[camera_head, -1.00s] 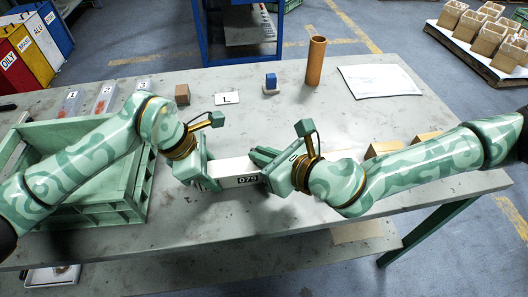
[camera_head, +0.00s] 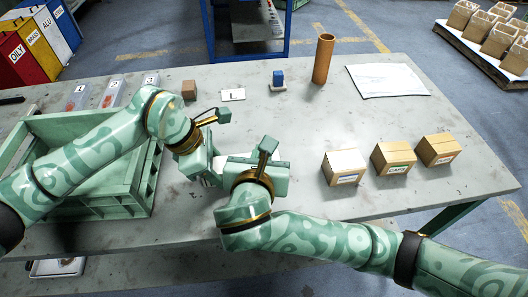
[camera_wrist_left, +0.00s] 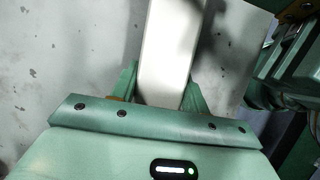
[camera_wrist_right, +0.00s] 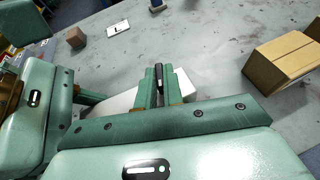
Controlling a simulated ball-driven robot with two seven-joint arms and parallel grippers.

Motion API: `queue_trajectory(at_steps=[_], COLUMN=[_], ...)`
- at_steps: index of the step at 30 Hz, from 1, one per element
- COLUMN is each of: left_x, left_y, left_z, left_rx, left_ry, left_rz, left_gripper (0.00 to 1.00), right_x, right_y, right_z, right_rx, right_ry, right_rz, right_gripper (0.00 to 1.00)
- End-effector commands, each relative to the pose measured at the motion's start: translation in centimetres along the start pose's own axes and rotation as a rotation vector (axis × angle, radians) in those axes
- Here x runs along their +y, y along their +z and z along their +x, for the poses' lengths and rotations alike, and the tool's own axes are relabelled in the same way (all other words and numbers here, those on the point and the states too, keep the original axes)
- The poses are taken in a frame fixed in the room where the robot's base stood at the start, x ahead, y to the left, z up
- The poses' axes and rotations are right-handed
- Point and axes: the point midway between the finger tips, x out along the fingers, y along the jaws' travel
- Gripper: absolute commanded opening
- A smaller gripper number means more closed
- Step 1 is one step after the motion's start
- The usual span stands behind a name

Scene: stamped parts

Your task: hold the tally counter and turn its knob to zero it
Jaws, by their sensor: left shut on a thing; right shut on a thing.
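The tally counter is a long white box; it runs between the fingers in the left wrist view (camera_wrist_left: 166,50) and shows partly in the right wrist view (camera_wrist_right: 116,104). My left gripper (camera_wrist_left: 160,88) is shut on its body above the table. My right gripper (camera_wrist_right: 158,88) is shut at the counter's other end, on a dark knob (camera_wrist_right: 159,76) that shows between its fingertips. In the head view, my left gripper (camera_head: 212,165) and right gripper (camera_head: 248,165) are close together and hide most of the counter. The number display is hidden now.
A green crate (camera_head: 143,190) stands at the left under my left arm. Three cardboard boxes (camera_head: 393,157) stand at the right.

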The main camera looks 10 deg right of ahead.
Motion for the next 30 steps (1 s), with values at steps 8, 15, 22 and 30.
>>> queue_trajectory(at_steps=[8, 15, 22, 30], left_x=[-0.35, -0.37, -0.37, -0.36], left_y=[0.03, -0.01, -0.05, -0.09], left_z=[0.23, 0.24, 0.24, 0.25], left_rx=[0.001, 0.002, 0.003, 0.003], left_ry=[-0.011, -0.012, -0.012, -0.012], left_rz=[0.004, 0.004, 0.003, 0.002], left_gripper=[0.14, 0.14, 0.14, 0.14], right_x=[0.29, 0.25, 0.21, 0.18], right_y=[0.18, 0.21, 0.19, 0.2], right_z=[0.01, 0.06, 0.08, 0.1], right_rx=[-0.002, -0.004, -0.004, -0.005], right_ry=[-0.142, -0.199, -0.211, -0.212], right_rz=[0.063, 0.084, 0.087, 0.086], right_gripper=[0.0, 0.0, 0.0, 0.17])
